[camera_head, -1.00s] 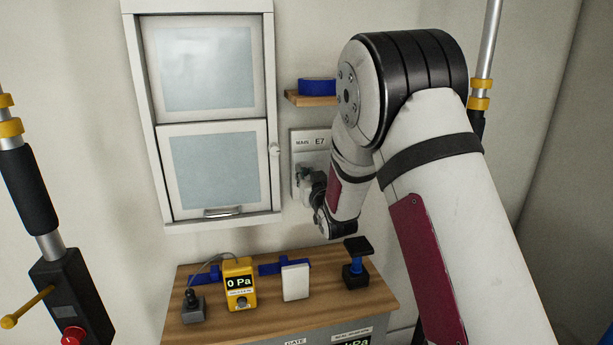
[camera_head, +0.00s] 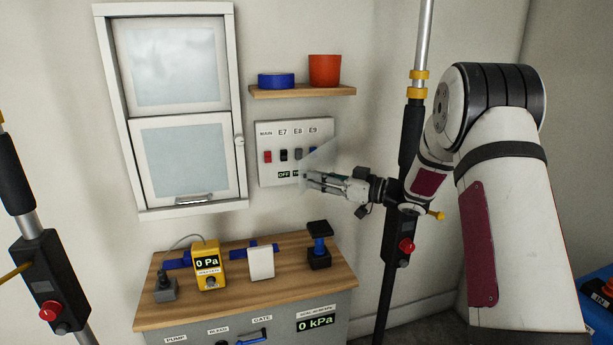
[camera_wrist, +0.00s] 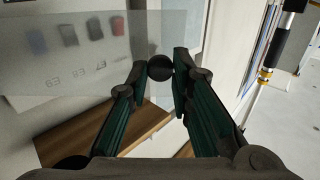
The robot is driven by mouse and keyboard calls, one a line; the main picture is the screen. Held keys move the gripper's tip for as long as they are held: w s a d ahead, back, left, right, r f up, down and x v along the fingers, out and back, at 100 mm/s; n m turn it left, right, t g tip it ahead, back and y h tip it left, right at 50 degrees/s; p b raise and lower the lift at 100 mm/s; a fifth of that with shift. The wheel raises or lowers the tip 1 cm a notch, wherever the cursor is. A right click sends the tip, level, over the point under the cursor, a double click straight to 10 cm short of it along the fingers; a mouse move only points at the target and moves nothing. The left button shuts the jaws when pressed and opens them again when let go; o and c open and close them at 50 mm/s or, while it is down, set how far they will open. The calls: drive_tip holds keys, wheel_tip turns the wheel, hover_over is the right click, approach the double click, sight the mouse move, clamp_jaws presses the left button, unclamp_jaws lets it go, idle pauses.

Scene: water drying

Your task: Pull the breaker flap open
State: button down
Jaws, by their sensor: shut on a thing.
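The breaker panel (camera_head: 268,180) is a pale wall plate labelled MAIN, E7, E8 and E9, with a red switch and darker ones. A clear flap (camera_head: 321,154) stands out from its right part, swung away from the plate at an angle. In the wrist view the see-through flap (camera_wrist: 110,75) covers the upper left, with blurred switches behind it.
A wooden shelf (camera_head: 302,92) above the panel holds a blue roll (camera_head: 276,81) and a red cup (camera_head: 324,70). A white cabinet (camera_head: 142,205) hangs left. A bench (camera_head: 230,297) with a yellow gauge (camera_head: 209,266) stands below. A pole (camera_head: 384,275) stands close by my wrist.

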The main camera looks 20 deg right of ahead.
drive_tip(key=shift+s+d+n+g+y+b, duration=0.15)
drive_tip(key=shift+s+d+n+g+y, duration=0.35)
drive_tip(key=shift+d, duration=0.4)
drive_tip(key=shift+s+d+n+g+y+b, duration=0.1)
drive_tip(key=shift+s+d+n+g+y, duration=0.25)
drive_tip(key=shift+d+n+g, duration=0.4)
drive_tip(key=shift+s+d+n+g+y+b, duration=0.2)
drive_tip(key=shift+s+d+g+y, duration=0.25)
drive_tip(key=shift+d, duration=0.6)
drive_tip(key=c, duration=1.4)
unclamp_jaws()
drive_tip(key=shift+c, duration=0.2)
wheel_tip(320, 180, up, 10)
